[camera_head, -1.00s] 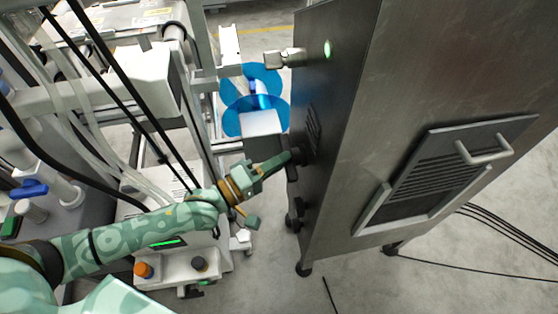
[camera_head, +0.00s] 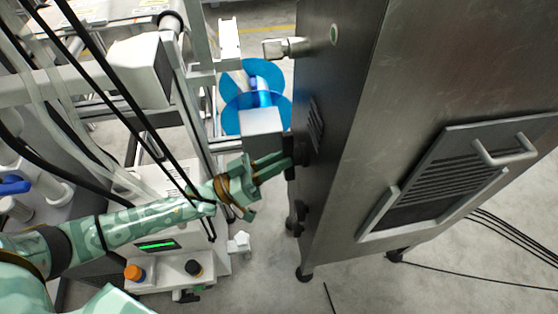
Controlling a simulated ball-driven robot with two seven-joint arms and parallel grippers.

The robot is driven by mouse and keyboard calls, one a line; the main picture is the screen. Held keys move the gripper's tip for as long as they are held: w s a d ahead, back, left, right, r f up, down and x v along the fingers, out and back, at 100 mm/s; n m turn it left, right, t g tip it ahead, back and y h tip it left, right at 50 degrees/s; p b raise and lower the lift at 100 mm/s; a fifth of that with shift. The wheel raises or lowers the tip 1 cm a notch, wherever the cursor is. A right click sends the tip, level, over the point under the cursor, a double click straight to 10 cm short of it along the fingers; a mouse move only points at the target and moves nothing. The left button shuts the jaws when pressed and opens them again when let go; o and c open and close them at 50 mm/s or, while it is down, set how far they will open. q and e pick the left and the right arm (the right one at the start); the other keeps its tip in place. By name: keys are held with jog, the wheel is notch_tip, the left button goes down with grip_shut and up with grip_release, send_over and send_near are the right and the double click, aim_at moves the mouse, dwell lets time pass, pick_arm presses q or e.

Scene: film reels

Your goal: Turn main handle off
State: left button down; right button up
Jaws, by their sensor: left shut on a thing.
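The main handle (camera_head: 300,150) is a dark knob on the left side of the tall grey metal cabinet (camera_head: 345,130). My left gripper (camera_head: 286,161) reaches it from the left and is shut on it; the fingertips partly hide the handle. A small round indicator (camera_head: 334,35) high on the same cabinet side is dark, with no green glow. My right gripper is not in view.
A bent metal fitting (camera_head: 287,47) sticks out of the cabinet above the handle. Blue reels (camera_head: 257,95) stand behind, left of the cabinet. A white machine with an orange knob (camera_head: 134,272) is below my left arm. Cables lie on the floor at right.

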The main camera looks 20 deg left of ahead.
pick_arm(q)
jog(key=shift+w+f+m+g+h+b, duration=0.15)
jog(key=shift+m+g+h, duration=0.3)
jog(key=shift+m, duration=0.6)
jog(key=shift+s+m+g+h+b, duration=0.15)
jog(key=shift+m+g+h, duration=0.25)
jog(key=shift+m, duration=0.7)
jog(key=shift+w+f+m+g+h+b, duration=0.1)
jog(key=shift+m+g+h+b, duration=0.25)
jog(key=shift+m, duration=0.7)
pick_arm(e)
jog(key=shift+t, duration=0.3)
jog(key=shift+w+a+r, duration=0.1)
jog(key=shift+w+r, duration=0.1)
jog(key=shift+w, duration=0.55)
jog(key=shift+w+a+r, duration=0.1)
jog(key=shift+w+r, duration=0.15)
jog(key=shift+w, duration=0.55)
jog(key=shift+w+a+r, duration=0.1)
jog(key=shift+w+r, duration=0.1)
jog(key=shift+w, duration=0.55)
pick_arm(q)
jog(key=c, duration=1.3)
grip_release()
jog(key=shift+c, duration=0.2)
jog(key=shift+o, duration=0.3)
jog(key=shift+a, duration=0.1)
jog(key=shift+r, duration=0.2)
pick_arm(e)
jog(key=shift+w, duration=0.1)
